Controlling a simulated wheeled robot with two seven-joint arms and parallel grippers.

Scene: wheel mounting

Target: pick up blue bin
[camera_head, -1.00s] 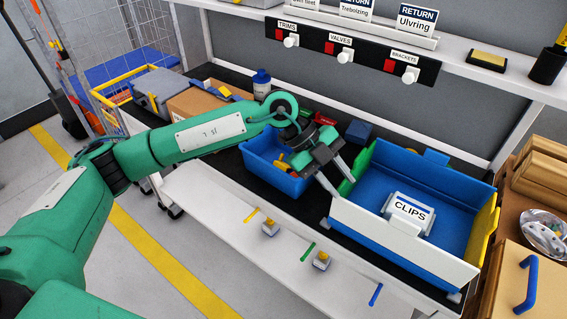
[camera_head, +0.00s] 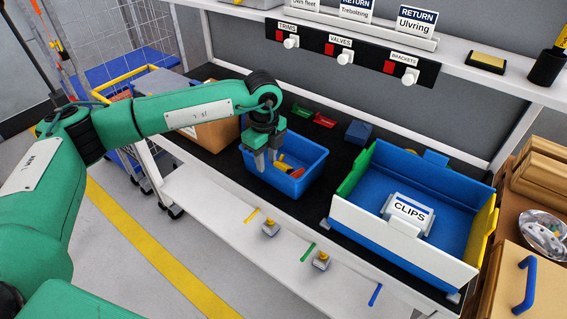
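The small blue bin (camera_head: 290,186) stands on the black mat of the workbench, with a few yellow, orange and red pieces inside. My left gripper (camera_head: 265,161) points down at the bin's left front part. Its two fingers show a gap between them and come down close to the near left rim. I cannot tell whether they straddle or touch the wall. The gripper and wrist hide part of the bin's left side. My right gripper is not in view.
A larger blue, green and yellow tray (camera_head: 342,223) with a CLIPS label stands right of the bin. A cardboard box (camera_head: 213,132) is behind my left forearm. A small blue block (camera_head: 358,132) lies behind. A shelf edge (camera_head: 470,73) runs above.

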